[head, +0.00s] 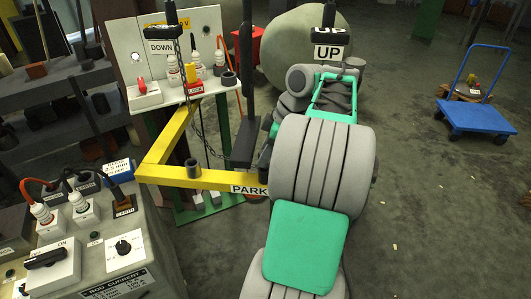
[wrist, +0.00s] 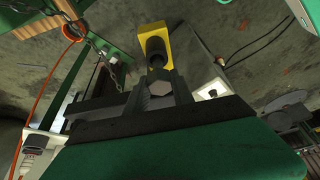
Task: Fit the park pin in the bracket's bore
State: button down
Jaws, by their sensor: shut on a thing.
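The yellow bracket (head: 212,179), labelled PARK, reaches right from a yellow post in the head view, and a dark round collar stands on it. In the wrist view a yellow piece (wrist: 150,29) with a dark cylinder on it lies beyond my fingertips. My gripper (wrist: 160,97) is shut on a grey, hex-ended part, taken as the park pin (wrist: 160,88). The pin lines up roughly with the dark cylinder; I cannot tell whether it is inside the bore.
A dark upright bar (head: 243,150) stands close behind the bracket's right part. A chain (wrist: 97,38) hangs near my gripper. A switch console (head: 110,250) fills the lower left. A blue cart (head: 480,117) stands at right, with open floor before it.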

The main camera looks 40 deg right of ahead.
jog(key=shift+f, duration=0.35)
jog(key=c, duration=1)
grip_release()
jog(key=p+v, duration=0.3)
jog(key=v, duration=0.5)
jog(key=w+a+m, duration=0.2)
jog(key=w+a, duration=0.4)
jog(key=a, duration=0.7)
jog(key=s+a+f+m+h, duration=0.1)
jog(key=a+f+m, duration=0.2)
jog(key=a, duration=0.9)
jog(key=s+a+f+m, duration=0.1)
jog(key=s, duration=0.1)
jog(key=s+a+f+m+h, duration=0.1)
jog(key=s+a+f, duration=0.1)
jog(key=s, duration=0.1)
jog(key=s+a+f+h, duration=0.1)
jog(key=s+f, duration=0.1)
jog(key=shift+s+a+m, duration=0.3)
jog(key=shift+s+m, duration=0.1)
